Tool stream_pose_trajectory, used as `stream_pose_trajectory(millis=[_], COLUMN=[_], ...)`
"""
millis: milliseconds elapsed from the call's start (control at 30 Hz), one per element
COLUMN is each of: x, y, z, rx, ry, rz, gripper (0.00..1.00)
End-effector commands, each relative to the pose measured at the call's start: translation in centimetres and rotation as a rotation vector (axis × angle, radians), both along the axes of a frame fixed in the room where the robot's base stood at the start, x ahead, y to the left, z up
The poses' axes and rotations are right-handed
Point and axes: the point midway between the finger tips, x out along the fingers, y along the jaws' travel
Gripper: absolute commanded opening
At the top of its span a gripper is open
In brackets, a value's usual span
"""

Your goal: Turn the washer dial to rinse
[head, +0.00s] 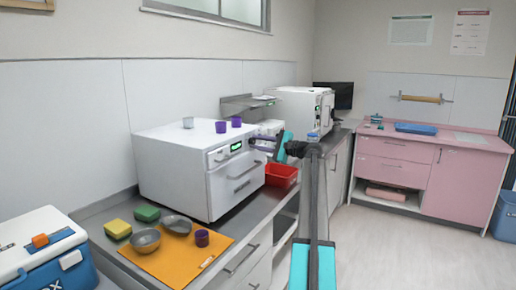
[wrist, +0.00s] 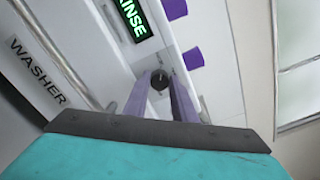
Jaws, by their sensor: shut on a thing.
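The washer (head: 178,173) is a white box on the steel counter, its front facing right. In the wrist view its panel bears the word WASHER (wrist: 38,70) and a green-lit display (wrist: 133,18) whose visible letters read RINSE, cut at the frame's edge. My gripper (head: 254,143) is at the upper part of the washer's front. In the wrist view its two purple fingers (wrist: 160,84) are shut on the small dark round dial (wrist: 160,77), one on each side. The dial's pointer mark is too small to read. In the head view the dial cannot be made out.
Cups (head: 221,126) stand on the washer. A red bin (head: 282,176) is right of the washer, another white machine (head: 300,108) behind. Floor at right is clear.

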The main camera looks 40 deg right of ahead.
Motion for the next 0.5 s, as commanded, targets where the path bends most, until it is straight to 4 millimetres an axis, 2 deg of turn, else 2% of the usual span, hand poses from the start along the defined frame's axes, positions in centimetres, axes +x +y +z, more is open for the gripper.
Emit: stream_pose_trajectory(millis=[500], x=[0.03], y=[0.06], z=[0.02], rx=[-0.065], ry=[-0.016], rz=[0.001], gripper=[0.02])
